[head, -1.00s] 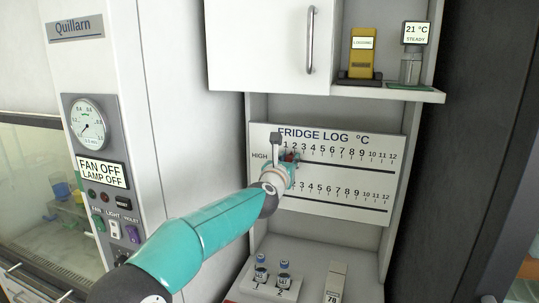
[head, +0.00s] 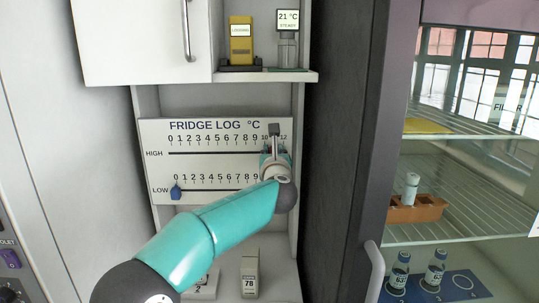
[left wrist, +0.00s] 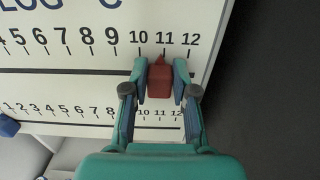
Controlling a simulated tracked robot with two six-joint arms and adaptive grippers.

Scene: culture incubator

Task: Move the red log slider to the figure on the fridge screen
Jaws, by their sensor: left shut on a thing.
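The white FRIDGE LOG °C board (head: 215,155) has a HIGH row and a LOW row, each marked 0 to 12. My left gripper (left wrist: 160,78) is shut on the red slider (left wrist: 160,80) on the HIGH row. The slider's pointed tip is at about 11 in the left wrist view. In the head view my left gripper (head: 275,152) covers the slider and the right end of the board. The blue slider (head: 176,191) sits at 0 on the LOW row. No fridge screen figure is readable in view. My right gripper is not in view.
A shelf above holds a yellow device (head: 241,42) and a small display (head: 288,20) reading 21 °C STEADY. Below the board stands a block marked 78 (head: 250,275). At right, the fridge has wire shelves, an orange rack (head: 415,210) and vials (head: 399,272).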

